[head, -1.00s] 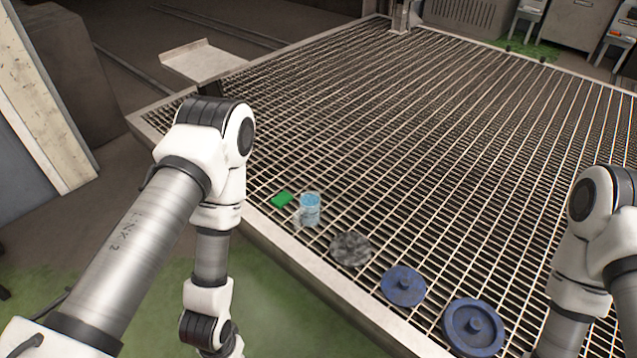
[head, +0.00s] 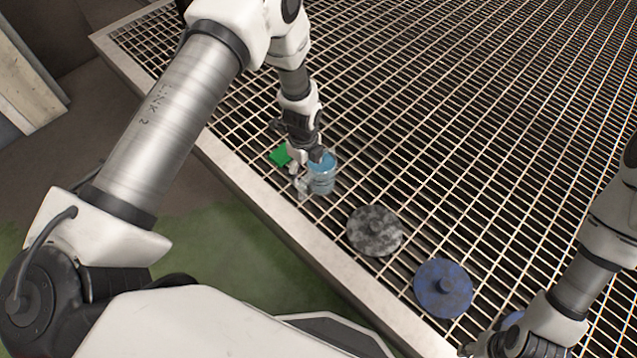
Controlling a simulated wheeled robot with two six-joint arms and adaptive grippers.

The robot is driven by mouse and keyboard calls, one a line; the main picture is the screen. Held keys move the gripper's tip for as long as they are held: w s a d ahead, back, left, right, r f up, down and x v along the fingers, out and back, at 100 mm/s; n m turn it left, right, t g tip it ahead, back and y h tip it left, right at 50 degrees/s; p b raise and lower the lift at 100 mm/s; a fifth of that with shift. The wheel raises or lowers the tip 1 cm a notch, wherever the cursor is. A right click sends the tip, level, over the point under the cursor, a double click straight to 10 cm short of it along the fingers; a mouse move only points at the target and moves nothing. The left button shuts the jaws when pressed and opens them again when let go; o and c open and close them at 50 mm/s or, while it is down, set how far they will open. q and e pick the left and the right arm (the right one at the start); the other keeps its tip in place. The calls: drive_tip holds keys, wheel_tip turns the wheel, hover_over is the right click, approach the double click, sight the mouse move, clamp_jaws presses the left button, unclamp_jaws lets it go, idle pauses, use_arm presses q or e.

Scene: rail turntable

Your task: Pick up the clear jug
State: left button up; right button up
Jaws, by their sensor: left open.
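The clear jug (head: 321,181) looks pale blue and see-through, and stands upright on the metal grating near its left edge. My left gripper (head: 312,160) is open at the jug's upper left, close over its rim. I cannot tell whether the fingers touch it. The arm hides part of the jug's top. My right arm comes in from the right, and its gripper end (head: 480,348) is cut off at the bottom edge, so its fingers are unclear.
A green block (head: 280,156) lies just left of the jug. A mottled grey disc (head: 374,231) and a blue knobbed disc (head: 443,289) lie to the lower right. Another blue disc (head: 512,319) is partly hidden by my right arm. The grating beyond is clear.

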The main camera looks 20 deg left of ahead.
sight(305, 179)
use_arm(q)
drive_tip(key=f, duration=0.5)
drive_tip(key=shift+s+d+f+b, duration=0.2)
drive_tip(key=shift+s+b, duration=0.1)
drive_tip(key=shift+b, duration=0.1)
drive_tip(key=shift+a+f, duration=0.15)
drive_tip(key=shift+f, duration=0.2)
drive_tip(key=c, duration=1.5)
drive_tip(key=shift+r, duration=0.1)
clamp_jaws()
drive_tip(key=shift+r, duration=0.1)
